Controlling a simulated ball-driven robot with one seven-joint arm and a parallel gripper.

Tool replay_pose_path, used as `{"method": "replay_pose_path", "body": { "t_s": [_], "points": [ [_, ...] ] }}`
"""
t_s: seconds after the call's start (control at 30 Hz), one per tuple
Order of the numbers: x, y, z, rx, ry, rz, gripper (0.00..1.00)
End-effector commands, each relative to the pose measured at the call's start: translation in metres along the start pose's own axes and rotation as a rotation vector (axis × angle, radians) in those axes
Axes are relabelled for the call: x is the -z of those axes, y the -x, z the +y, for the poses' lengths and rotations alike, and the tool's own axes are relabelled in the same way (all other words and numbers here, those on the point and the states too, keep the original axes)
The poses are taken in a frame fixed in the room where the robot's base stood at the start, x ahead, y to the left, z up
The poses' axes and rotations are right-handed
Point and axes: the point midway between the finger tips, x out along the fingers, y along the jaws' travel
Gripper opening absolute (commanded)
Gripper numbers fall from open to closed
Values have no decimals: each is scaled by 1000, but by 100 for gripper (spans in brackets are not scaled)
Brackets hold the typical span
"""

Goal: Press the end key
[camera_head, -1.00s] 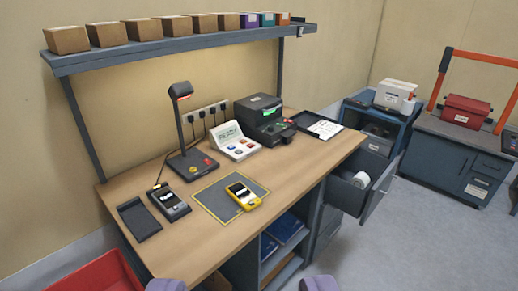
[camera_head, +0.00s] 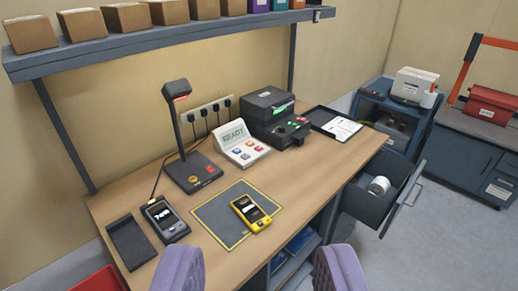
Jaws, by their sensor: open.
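A white desk console (camera_head: 243,149) stands at the back middle of the desk. Its screen reads READY, and several small coloured keys sit below the screen. The key labels are too small to read, so I cannot tell which is the end key. A black scanner stand (camera_head: 191,170) beside it also has a red and a yellow button on its base. My gripper (camera_head: 262,262) shows at the bottom edge as two purple padded fingers, wide apart with nothing between them. It is in front of the desk, well short of the console.
A yellow handheld (camera_head: 250,213) lies on a grey mat (camera_head: 215,216). A dark handheld (camera_head: 165,220) and an empty black tray (camera_head: 130,243) lie left. A black printer (camera_head: 272,115) stands right of the console. A shelf (camera_head: 200,30) with boxes hangs above. An open drawer (camera_head: 375,205) juts out at right.

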Motion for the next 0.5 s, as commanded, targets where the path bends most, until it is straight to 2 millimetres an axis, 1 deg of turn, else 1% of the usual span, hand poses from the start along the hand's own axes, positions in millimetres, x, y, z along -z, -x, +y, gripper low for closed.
{"method": "replay_pose_path", "body": {
  "t_s": [0.1, 0.13, 0.3, 0.5],
  "points": [
    [0, 0, 0, 0, 0, 0, 43],
    [0, 0, 0, 0, 0, 0, 38],
    [0, 0, 0, 0, 0, 0, 0],
    [0, 0, 0, 0, 0, 0, 0]
  ]
}}
